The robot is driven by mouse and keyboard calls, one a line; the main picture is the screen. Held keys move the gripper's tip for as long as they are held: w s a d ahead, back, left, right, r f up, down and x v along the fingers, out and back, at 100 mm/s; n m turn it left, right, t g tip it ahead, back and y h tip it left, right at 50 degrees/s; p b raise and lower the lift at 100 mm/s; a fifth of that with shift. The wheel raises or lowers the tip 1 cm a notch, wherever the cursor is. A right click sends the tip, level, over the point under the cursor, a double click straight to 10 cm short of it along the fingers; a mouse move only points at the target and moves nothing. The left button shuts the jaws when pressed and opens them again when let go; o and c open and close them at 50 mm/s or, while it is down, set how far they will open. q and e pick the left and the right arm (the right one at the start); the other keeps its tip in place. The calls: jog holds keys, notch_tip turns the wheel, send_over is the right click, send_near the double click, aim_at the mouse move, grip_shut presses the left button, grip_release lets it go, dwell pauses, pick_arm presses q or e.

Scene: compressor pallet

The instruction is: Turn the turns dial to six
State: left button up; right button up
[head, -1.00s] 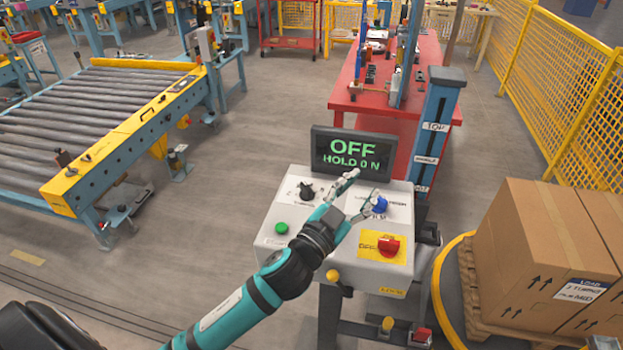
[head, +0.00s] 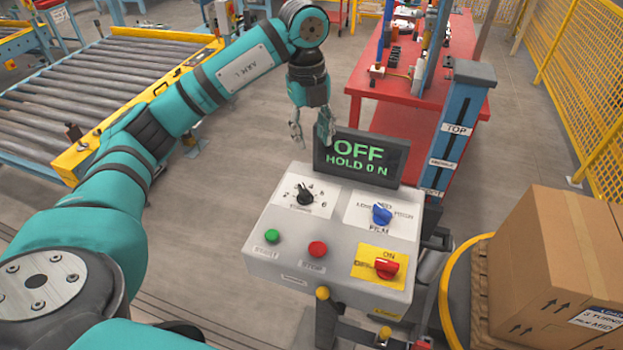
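The black turns dial (head: 305,195) sits on a white label with numbers at the upper left of the control box (head: 275,215). Its label shows a 6 at the right side; the exact pointer direction is too small to read surely. My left gripper (head: 312,128) hangs fingers down above and behind the dial, just left of the display. Its fingers are apart with nothing between them, and it touches no dial. The display (head: 360,160) reads "OFF" and "HOLD 0 N". My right gripper is not in view.
The box also carries a blue film knob (head: 381,214), a red switch (head: 386,268), a green start button (head: 272,236) and a red stop button (head: 317,249). A blue post (head: 455,135) stands right of the display. Cartons (head: 560,265) stand at the right.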

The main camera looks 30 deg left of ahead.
aim_at(305, 190)
pick_arm(q)
jog(key=shift+n+y, duration=0.3)
jog(key=shift+y, duration=0.1)
jog(key=f+p, duration=0.1)
jog(key=f, duration=0.4)
jog(key=a+f+p, duration=0.1)
jog(key=f, duration=0.4)
jog(key=f+p, duration=0.1)
jog(key=f, duration=0.4)
jog(key=shift+s+a+p, duration=0.3)
jog(key=shift+f, duration=0.7)
jog(key=shift+c, duration=0.5)
grip_shut()
